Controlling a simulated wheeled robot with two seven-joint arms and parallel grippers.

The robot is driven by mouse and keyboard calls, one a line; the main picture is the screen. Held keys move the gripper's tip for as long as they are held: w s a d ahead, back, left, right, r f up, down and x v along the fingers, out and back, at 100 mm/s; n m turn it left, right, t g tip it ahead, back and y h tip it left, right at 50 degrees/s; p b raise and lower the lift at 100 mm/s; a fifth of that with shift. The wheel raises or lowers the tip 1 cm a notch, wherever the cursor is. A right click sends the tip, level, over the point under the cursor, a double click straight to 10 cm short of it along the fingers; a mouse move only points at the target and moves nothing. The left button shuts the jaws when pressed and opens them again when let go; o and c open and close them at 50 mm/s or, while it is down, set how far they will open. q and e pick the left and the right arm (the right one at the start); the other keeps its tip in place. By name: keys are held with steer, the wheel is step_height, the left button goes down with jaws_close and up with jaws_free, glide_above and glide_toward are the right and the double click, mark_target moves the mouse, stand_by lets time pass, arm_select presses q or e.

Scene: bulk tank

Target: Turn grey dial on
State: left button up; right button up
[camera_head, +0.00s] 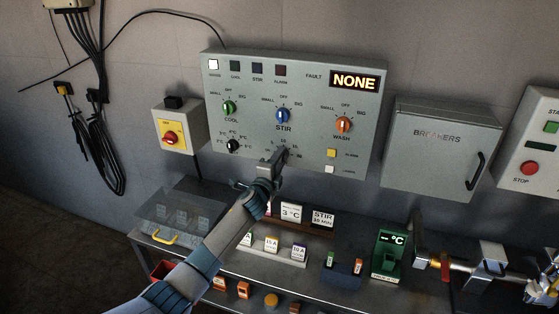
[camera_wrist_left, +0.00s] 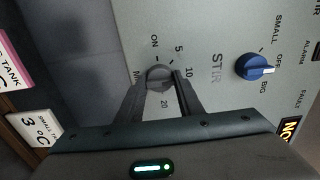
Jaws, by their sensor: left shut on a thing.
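The grey dial (camera_wrist_left: 158,77) sits on the control panel below the STIR label, with ON, 5, 10, 20 and MIN printed around it. My left gripper (camera_wrist_left: 160,86) is shut on it, one finger at each side. In the head view my left gripper (camera_head: 279,156) reaches up to the panel's lower middle and mostly hides the dial. I cannot make out clearly which mark the dial points to.
The control panel (camera_head: 250,65) also carries a green COOL knob (camera_head: 229,108), a blue STIR knob (camera_head: 283,116), an orange WASH knob (camera_head: 344,125) and a black knob (camera_head: 233,146). A display (camera_head: 354,81) reads NONE. Below stands a bench with cards and a green meter (camera_head: 389,255).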

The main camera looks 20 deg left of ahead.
arm_select(q)
steer(key=shift+n, duration=0.4)
steer(key=n+b, duration=0.1)
steer(key=n, duration=1.6)
steer(key=shift+f, duration=0.1)
stand_by(0.4)
steer(key=o, duration=1)
steer(key=shift+s, duration=0.1)
